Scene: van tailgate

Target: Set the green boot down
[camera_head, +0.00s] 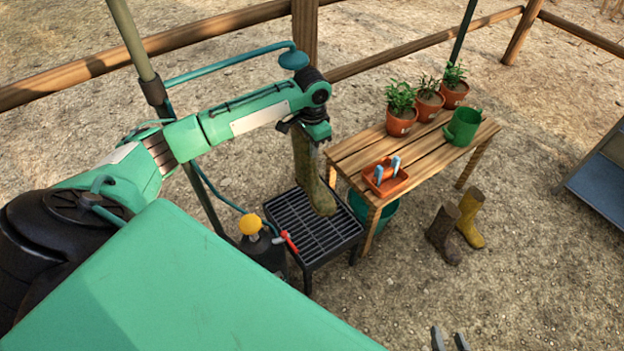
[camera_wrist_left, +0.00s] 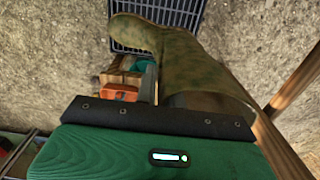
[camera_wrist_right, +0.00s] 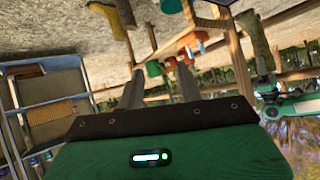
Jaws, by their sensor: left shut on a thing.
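The green boot (camera_head: 309,172) hangs roughly upright, toe down and forward, over the black slatted grate stand (camera_head: 285,212). My left gripper (camera_head: 308,138) is shut on its upper shaft. In the left wrist view the boot (camera_wrist_left: 205,72) is between the fingers (camera_wrist_left: 160,90), its toe over the near edge of the grate (camera_wrist_left: 180,12). I cannot tell whether the sole touches the slats. My right gripper (camera_head: 449,340) is at the bottom edge of the head view. In the right wrist view its fingers (camera_wrist_right: 158,88) are apart with nothing between them.
A wooden bench (camera_head: 412,158) beside the stand holds potted plants, a green watering can (camera_head: 463,128) and an orange tray (camera_head: 384,178). A yellow-topped sprayer (camera_head: 262,250) stands at the grate's left. A brown boot (camera_head: 443,235) and a yellowish boot (camera_head: 470,219) stand on the ground.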

